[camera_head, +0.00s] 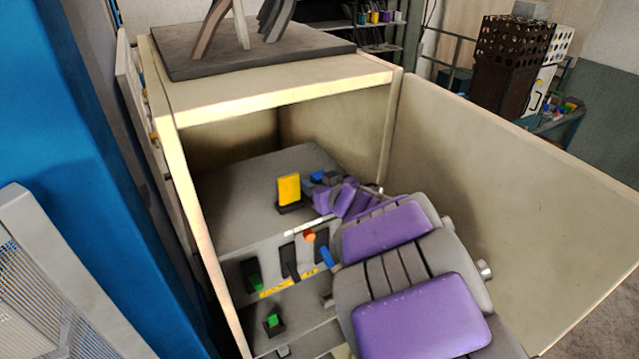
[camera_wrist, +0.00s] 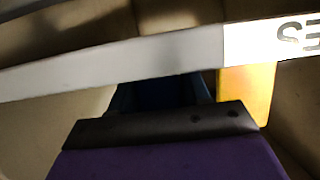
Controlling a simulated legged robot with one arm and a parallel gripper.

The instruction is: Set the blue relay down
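The blue relay (camera_head: 319,176) shows as a small blue patch at the tip of my gripper (camera_head: 329,181), inside the open cabinet. In the wrist view a dark blue shape (camera_wrist: 165,92) lies just past the dark bar of my gripper (camera_wrist: 160,125). The jaws are too small and hidden to tell whether they grip the relay. I cannot tell whether it touches the grey deck below. A yellow relay (camera_head: 289,189) stands upright in a dark socket (camera_head: 291,208) left of my gripper; it also shows in the wrist view (camera_wrist: 246,92).
The cabinet's side wall (camera_head: 393,125) and open door (camera_head: 510,190) stand to the right of my arm. The grey deck (camera_head: 240,205) is bare at left. A front panel (camera_head: 285,268) holds dark sockets and switches. A pale lettered strip (camera_wrist: 110,62) crosses the wrist view.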

